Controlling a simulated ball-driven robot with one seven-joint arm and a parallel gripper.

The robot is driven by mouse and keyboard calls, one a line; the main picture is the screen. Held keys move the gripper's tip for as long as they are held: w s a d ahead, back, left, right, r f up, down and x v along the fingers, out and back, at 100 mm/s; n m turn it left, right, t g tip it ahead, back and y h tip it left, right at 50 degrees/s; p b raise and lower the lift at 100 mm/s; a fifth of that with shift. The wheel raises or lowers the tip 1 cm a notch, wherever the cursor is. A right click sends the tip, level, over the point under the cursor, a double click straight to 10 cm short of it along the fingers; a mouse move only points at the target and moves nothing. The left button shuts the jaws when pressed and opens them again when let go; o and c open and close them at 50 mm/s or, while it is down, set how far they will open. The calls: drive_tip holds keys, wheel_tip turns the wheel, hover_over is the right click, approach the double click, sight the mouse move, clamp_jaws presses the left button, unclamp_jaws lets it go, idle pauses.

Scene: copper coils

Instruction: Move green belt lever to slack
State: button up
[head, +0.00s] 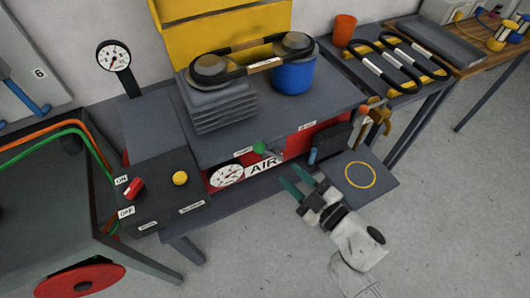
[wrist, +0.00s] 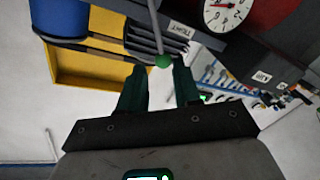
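The green belt lever (head: 259,147) is a thin rod with a green ball knob, on the front of the compressor bench above the AIR sign. Its knob leans toward the left of the two small labels in the head view. My gripper (head: 287,189) is to the right of and below the knob, open and empty. In the wrist view the green knob (wrist: 163,61) shows between the two dark green fingertips (wrist: 159,73), just beyond them, with no clear contact. A label reading TIGHT (wrist: 181,29) is beside the lever in the wrist view.
The belt (head: 262,64) loops around two pulleys on top. A gauge (head: 227,174) sits left of the AIR sign (head: 264,166). A red switch (head: 134,188) and yellow button (head: 180,178) are on the left box. A grey plate with a yellow ring (head: 360,187) lies right of my gripper.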

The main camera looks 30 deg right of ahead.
sight(267, 152)
drive_tip(key=p+x, duration=0.1)
drive_tip(key=x, duration=0.9)
drive_tip(key=shift+w, duration=0.35)
clamp_jaws()
